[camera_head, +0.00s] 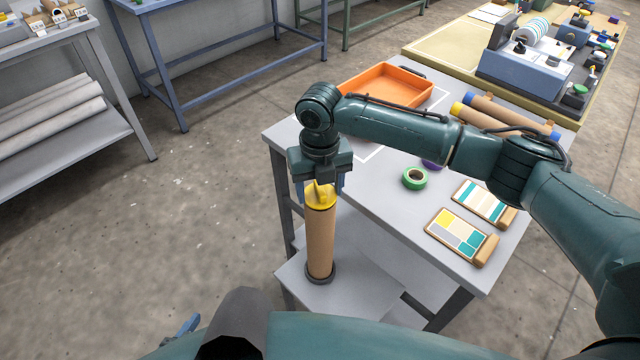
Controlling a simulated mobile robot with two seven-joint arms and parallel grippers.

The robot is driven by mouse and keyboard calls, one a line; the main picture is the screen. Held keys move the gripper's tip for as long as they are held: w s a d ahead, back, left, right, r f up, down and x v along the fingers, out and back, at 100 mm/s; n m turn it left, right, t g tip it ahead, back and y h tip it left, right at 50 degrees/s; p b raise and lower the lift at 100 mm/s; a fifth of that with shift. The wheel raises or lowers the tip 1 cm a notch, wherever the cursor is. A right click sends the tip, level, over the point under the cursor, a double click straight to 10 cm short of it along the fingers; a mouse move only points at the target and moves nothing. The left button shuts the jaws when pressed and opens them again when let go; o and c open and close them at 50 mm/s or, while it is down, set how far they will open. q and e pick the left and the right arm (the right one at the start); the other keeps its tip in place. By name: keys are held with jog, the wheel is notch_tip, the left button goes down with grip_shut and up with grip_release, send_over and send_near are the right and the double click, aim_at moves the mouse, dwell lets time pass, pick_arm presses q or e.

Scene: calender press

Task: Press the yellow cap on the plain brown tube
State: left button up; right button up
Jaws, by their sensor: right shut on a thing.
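The plain brown tube (320,245) stands upright in a dark round holder (320,275) on a low grey shelf at the front of the table. The yellow cap (320,196) is at the tube's top end. My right gripper (319,190) points down over the tube, shut on the yellow cap with a blue finger on each side. The gripper hides part of the cap, so how far it sits in the tube is unclear. A small blue part, likely of my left gripper (186,326), shows at the bottom left; its jaws cannot be made out.
The grey table (385,200) holds an orange tray (390,84), green tape (414,178), two colour-sample boards (462,236) and brown tubes with blue and yellow ends (490,118). My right arm crosses above the table. Blue and grey benches stand at the back left.

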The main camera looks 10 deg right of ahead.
jog(key=shift+f, duration=0.3)
dwell(0.7)
jog(key=o, duration=1.4)
jog(key=shift+c, duration=0.2)
jog(key=shift+s+p, duration=0.1)
jog(key=shift+p, duration=0.2)
jog(key=shift+r+p, duration=2.05)
jog(key=shift+r, duration=1)
jog(key=shift+c, duration=0.4)
grip_shut()
jog(key=shift+f, duration=0.2)
